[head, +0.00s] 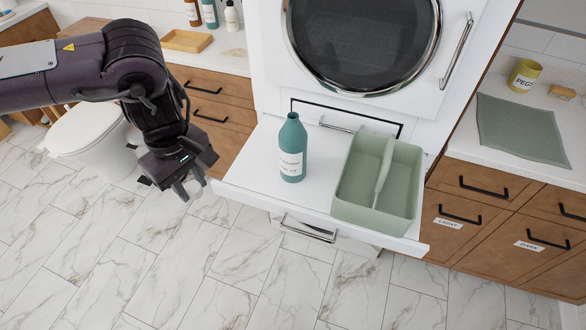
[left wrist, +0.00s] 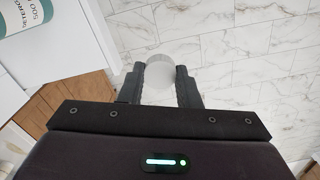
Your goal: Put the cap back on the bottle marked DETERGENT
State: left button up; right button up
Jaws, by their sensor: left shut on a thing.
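The teal bottle (head: 292,137) stands upright on the white pull-out shelf, with an uncapped-looking neck. Part of its label, reading "DETERG" and "500", shows at the upper left of the left wrist view (left wrist: 22,18). My left gripper (head: 188,187) hangs over the floor, left of the shelf and apart from the bottle. In the left wrist view its fingers (left wrist: 160,88) are shut on a pale round cap (left wrist: 160,66). The cap is hard to make out in the head view. My right gripper is out of view.
The white pull-out shelf (head: 253,183) also bears a green divided bin (head: 372,215), right of the bottle. A white front-loading machine (head: 270,45) rises behind. A toilet (head: 85,130) stands left, behind my left arm. The right counter holds a yellow PEGS tin (head: 524,76) and green mat (head: 520,128).

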aim_at(292, 137)
jog(key=j+z, duration=0.1)
jog(key=z, duration=1.15)
jog(key=j, duration=1.15)
